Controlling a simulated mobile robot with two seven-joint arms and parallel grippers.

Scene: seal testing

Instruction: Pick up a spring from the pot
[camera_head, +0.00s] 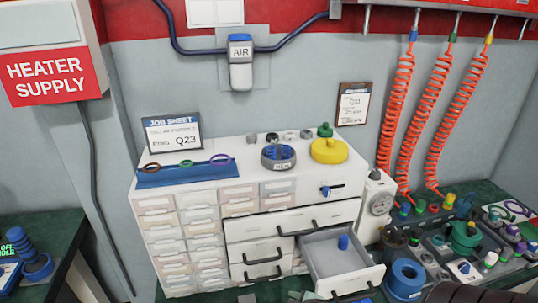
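A small dark grey pot (278,164) with a white label stands on top of the white drawer cabinet. Blue pieces (279,152) stick up inside it; they are too small to tell whether they are springs. No gripper can be made out. A dark shape is cut off at the bottom right edge, and I cannot tell what it is.
A yellow round part (329,151), a blue rack (190,174) with rings and a job sheet (173,133) share the cabinet top. An open drawer (340,262) holds a blue cylinder (343,242). A gauge (380,204) and crowded fittings stand right; orange coiled hoses (398,115) hang above.

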